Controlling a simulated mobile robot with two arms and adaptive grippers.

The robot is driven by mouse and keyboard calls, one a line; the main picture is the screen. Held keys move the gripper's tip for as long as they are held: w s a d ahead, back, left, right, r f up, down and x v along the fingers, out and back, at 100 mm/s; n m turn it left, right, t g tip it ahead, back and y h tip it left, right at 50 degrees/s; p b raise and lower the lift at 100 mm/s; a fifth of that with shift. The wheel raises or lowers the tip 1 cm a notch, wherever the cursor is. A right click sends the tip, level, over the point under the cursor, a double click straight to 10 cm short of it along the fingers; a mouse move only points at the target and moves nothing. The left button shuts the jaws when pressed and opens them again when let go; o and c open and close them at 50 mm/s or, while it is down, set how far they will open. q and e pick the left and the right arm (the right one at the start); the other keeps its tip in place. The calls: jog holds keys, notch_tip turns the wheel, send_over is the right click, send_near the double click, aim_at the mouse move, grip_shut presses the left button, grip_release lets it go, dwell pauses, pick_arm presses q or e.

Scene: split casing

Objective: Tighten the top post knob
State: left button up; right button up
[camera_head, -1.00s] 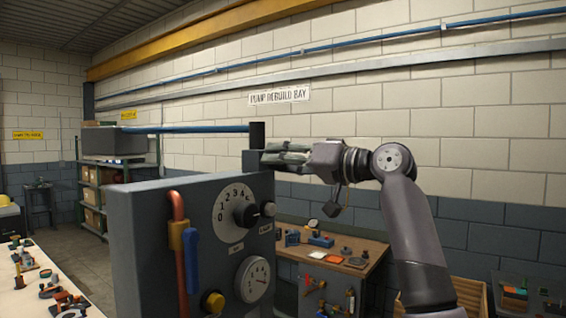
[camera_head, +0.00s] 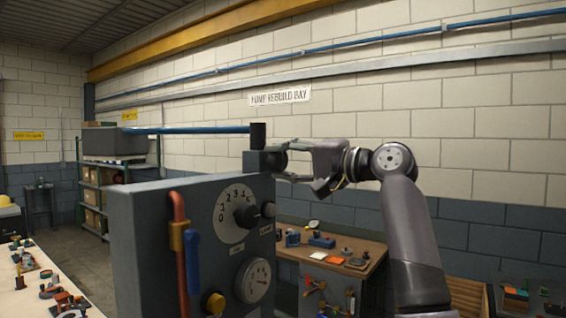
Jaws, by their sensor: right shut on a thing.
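A grey casing with a dial panel (camera_head: 150,240) stands in front of me. A grey post block (camera_head: 256,163) rises at its top right corner, with a black cylinder (camera_head: 257,136) above it. My right gripper (camera_head: 273,163) reaches in from the right, its two fingers spread one above the other around the right side of the post block. It is shut on the top post knob there, which is mostly hidden between the fingertips. My left gripper is not in view.
A wooden workbench (camera_head: 360,268) with small parts stands behind. A white table (camera_head: 20,295) is at the left.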

jog(key=shift+r+m, duration=0.1)
jog(key=shift+m, duration=0.2)
jog(key=o, duration=1.2)
jog(key=shift+c, duration=0.2)
jog(key=shift+d, duration=0.1)
jog(key=v, duration=1.2)
